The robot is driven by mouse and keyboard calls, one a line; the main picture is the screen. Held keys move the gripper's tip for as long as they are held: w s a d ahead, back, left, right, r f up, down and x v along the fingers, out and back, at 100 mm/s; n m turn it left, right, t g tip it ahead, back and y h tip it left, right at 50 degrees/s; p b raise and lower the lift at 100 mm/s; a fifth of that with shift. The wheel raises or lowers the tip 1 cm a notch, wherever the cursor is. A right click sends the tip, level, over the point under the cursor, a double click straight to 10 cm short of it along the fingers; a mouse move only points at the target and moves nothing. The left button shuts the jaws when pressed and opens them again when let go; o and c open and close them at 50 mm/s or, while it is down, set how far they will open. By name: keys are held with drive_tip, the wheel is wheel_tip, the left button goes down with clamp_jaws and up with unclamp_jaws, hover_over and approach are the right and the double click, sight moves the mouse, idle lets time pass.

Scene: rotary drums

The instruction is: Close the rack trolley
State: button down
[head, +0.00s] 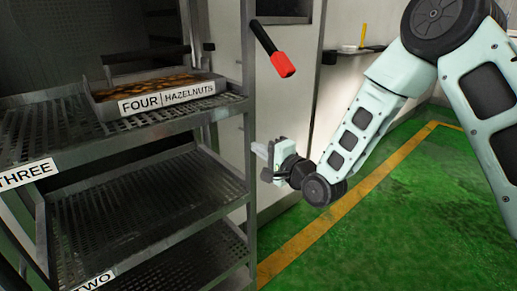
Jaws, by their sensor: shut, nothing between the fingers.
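The rack trolley (249,190) fills the left of the head view, a dark metal frame with perforated shelves. Its front faces me with the shelves exposed, and I cannot make out a door on it. Labels read THREE (27,174) and TWO (95,281). A tray (104,107) labelled FOUR HAZELNUTS, holding brown nuts, sits on an upper shelf. A black lever with a red grip (282,64) slants down near the trolley's top right. My gripper (260,160) is shut and empty, just right of the trolley's right post and below the red grip. I cannot tell whether it touches the post.
A pale cabinet or machine wall (284,120) stands behind the trolley and my gripper. A wall shelf (352,50) with small items is at the back. The green floor (400,215) with a yellow line (345,203) is clear at the right.

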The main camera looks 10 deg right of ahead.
drive_tip(key=shift+w+a, duration=0.2)
drive_tip(key=shift+w, duration=0.1)
